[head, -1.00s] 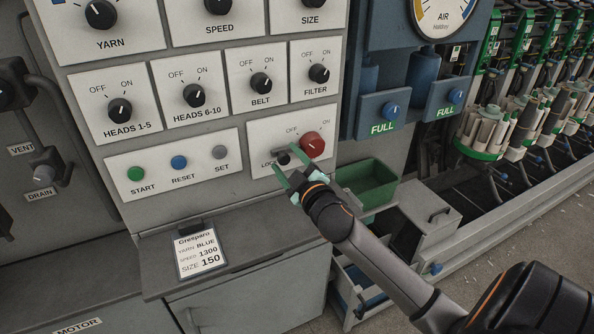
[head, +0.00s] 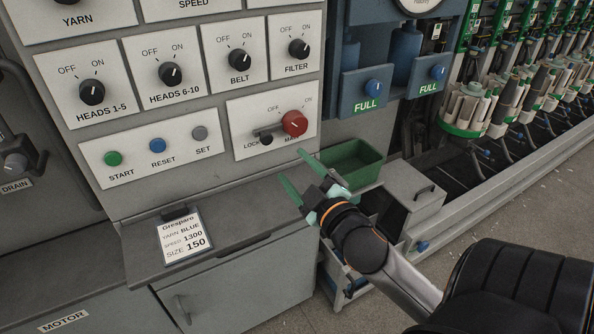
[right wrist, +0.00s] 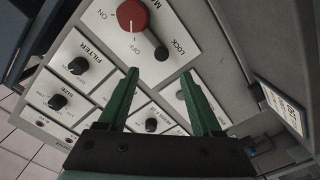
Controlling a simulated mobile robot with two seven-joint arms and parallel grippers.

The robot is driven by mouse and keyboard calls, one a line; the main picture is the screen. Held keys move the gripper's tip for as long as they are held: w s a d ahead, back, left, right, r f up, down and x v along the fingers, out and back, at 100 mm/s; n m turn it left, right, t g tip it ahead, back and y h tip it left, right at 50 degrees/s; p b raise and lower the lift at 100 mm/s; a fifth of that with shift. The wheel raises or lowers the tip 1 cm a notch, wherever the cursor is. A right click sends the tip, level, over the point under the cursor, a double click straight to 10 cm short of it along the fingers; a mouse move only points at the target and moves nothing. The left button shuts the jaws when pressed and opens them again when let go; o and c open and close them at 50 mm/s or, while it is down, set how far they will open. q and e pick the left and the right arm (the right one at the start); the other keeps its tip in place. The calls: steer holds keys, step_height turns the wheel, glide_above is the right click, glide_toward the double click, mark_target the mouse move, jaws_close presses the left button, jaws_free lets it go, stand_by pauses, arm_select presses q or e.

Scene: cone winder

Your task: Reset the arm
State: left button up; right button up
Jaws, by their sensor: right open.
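My right gripper (head: 307,183) is open and empty, with its two green fingers apart. It stands in front of the control panel, below and right of the red main knob (head: 294,123), and touches nothing that I can see. In the right wrist view the open fingers (right wrist: 163,95) point toward the panel, and the red knob (right wrist: 131,15) shows beyond them. The lock lever (head: 266,137) sits left of the main knob, its bar reaching toward the knob. My left gripper is not in view.
START (head: 113,158), RESET (head: 157,145) and SET (head: 199,133) buttons line the lower panel. A shelf with an order card (head: 184,237) juts out below. A green bin (head: 352,163) and a grey box (head: 414,190) stand right of the panel, near my right arm.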

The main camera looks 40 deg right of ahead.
stand_by(0.4)
steer(key=s+a+f+m+g+y, duration=0.1)
steer(key=s+a+f+m+g, duration=0.15)
steer(key=f, duration=0.35)
steer(key=s+a+f+m+g, duration=0.1)
steer(key=s+f+g, duration=0.25)
steer(key=f, duration=0.35)
steer(key=s+a+f+g+y, duration=0.4)
steer(key=s+a+f+g, duration=0.4)
steer(key=s+a+f, duration=0.3)
steer(key=w+a+f+t+y, duration=0.1)
steer(key=w+a+f+t, duration=0.2)
steer(key=f, duration=0.6)
steer(key=a+t, duration=0.1)
steer(key=t, duration=0.1)
steer(key=shift+a+m+t+y, duration=0.2)
steer(key=shift+m+t+y, duration=0.15)
steer(key=shift+t+y, duration=0.05)
